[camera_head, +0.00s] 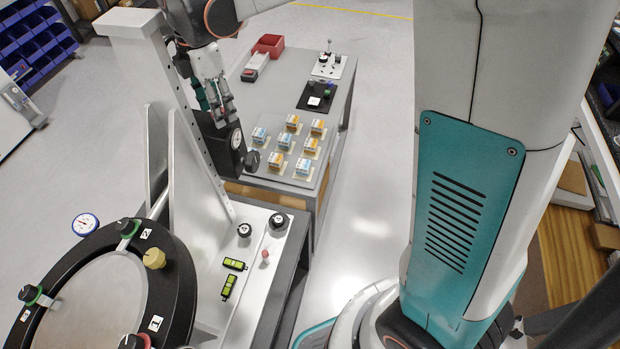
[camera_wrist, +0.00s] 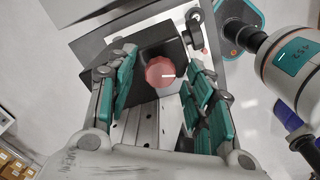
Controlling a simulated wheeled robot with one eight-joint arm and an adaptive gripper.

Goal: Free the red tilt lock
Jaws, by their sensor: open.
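A round red knob (camera_wrist: 160,72) with a white mark, which looks like the tilt lock, shows in the wrist view on a black block (camera_wrist: 146,53). My gripper (camera_wrist: 162,64) is open, with its green-padded fingers on either side of the knob. I cannot tell whether they touch it. In the head view my gripper (camera_head: 220,108) points down at the black block (camera_head: 215,150) beside the upright post, and the red knob is hidden there. A dial (camera_head: 236,138) sits on the block's face.
A black ring mount (camera_head: 180,285) with several coloured knobs stands at lower left, beside a silver plate (camera_head: 262,282) with two green levels. A grey table (camera_head: 262,103) behind holds small boxes and a red bin (camera_head: 268,45). Open floor lies right of it.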

